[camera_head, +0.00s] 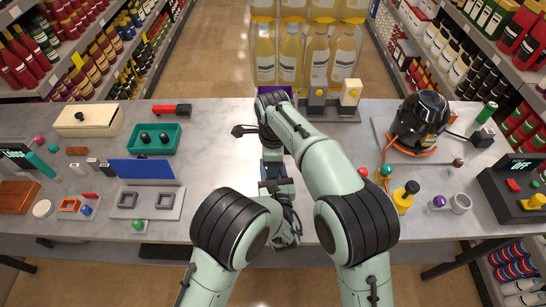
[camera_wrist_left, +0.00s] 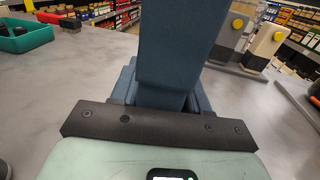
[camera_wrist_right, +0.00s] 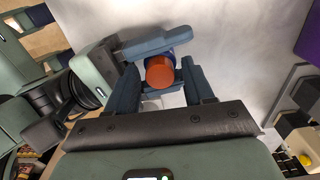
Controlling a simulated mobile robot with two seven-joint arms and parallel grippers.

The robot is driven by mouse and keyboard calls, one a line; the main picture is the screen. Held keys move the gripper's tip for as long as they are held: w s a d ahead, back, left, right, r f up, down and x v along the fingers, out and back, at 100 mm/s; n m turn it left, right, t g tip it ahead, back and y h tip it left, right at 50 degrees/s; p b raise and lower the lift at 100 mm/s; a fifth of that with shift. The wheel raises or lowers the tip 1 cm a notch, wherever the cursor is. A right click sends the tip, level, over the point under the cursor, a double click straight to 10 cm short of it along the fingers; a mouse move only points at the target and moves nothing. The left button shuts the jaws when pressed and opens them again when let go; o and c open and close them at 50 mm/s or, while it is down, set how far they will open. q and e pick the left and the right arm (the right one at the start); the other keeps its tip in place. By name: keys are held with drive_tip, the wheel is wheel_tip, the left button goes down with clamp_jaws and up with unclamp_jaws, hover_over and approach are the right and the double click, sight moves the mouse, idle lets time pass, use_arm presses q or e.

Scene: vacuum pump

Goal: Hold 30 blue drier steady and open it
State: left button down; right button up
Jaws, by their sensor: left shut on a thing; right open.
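The blue drier (camera_wrist_right: 159,70), a small blue cylinder with an orange round end, shows in the right wrist view. My left gripper (camera_wrist_left: 163,98) is shut on it; one left finger reaches across beside it from the upper left of the right wrist view. My right gripper (camera_wrist_right: 160,88) is open, with its two dark blue fingers on either side of the orange end and no clear grip on it. In the head view both grippers meet over the middle of the table, and the arms hide the drier. In the left wrist view a large blue-grey finger part blocks it.
A blue panel (camera_head: 145,170) and a green tray (camera_head: 150,140) stand left on the grey table (camera_head: 225,130). A black and orange pump (camera_head: 420,120) stands right. A holder with black and cream blocks (camera_head: 349,92) is behind my grippers. Bottles (camera_head: 290,55) stand beyond.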

clamp_jaws()
drive_tip(key=shift+n, duration=1.7)
drive_tip(key=shift+o, duration=0.4)
unclamp_jaws()
drive_tip(key=shift+r, duration=0.1)
